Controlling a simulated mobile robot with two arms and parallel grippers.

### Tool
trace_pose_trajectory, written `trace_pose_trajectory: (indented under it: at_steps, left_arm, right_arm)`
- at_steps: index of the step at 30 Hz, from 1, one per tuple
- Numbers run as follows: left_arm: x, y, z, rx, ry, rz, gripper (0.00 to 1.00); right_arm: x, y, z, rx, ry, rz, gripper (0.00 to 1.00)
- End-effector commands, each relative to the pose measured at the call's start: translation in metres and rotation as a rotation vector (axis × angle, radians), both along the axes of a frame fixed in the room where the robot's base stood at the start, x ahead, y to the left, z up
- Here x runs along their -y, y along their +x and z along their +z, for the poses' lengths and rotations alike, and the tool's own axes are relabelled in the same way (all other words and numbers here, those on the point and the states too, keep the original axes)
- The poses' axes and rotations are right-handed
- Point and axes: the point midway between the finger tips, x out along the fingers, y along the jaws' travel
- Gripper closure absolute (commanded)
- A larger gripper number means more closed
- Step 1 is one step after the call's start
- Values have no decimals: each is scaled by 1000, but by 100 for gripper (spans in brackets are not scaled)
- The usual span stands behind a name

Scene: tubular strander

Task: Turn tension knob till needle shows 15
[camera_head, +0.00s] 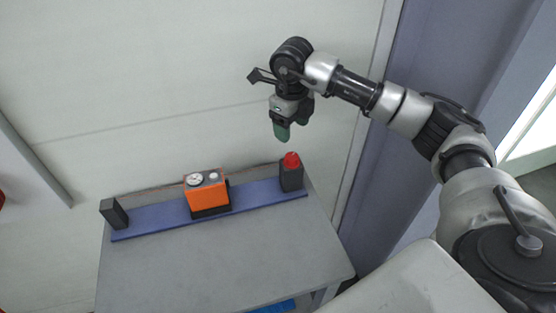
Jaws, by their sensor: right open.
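An orange box (206,192) stands on a blue strip at the middle of the table's back part. Its sloped top has a round white dial (194,179) and a small pale knob (213,175) to the right of it. The needle and the dial's numbers are too small to read. My right gripper (290,132) hangs in the air above and to the right of the orange box, pointing down. It is open, with green fingertips, and nothing shows between them. My left gripper is not in view.
The blue strip (160,221) runs along the grey table (220,255). A dark block (114,214) stands at its left end. A black box (291,179) with a red button (291,160) stands at its right end. The table's front part is clear. A pale wall (130,80) rises behind.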

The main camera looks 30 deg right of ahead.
Motion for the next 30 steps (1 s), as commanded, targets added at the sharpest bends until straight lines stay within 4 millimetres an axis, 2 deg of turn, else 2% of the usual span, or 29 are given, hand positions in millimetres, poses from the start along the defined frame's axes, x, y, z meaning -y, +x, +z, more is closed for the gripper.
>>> trace_pose_trajectory:
  at_steps: [3, 6, 11, 16, 21, 29, 30]
  left_arm:
    - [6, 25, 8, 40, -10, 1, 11]
    - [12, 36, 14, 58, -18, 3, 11]
    - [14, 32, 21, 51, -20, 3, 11]
    - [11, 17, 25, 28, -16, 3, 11]
    - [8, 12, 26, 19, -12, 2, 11]
    - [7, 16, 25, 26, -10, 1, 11]
    - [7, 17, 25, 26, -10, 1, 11]
  right_arm:
    - [0, -1, -16, -7, -1, 2, 36]
    - [1, -1, -35, -6, 0, 4, 36]
    - [2, 0, -66, -7, 0, 5, 36]
    - [3, 1, -90, -4, 0, 5, 36]
    - [3, 1, -101, -2, -1, 7, 36]
    - [3, 1, -102, -1, 0, 7, 36]
    - [3, 1, -102, -1, 0, 7, 40]
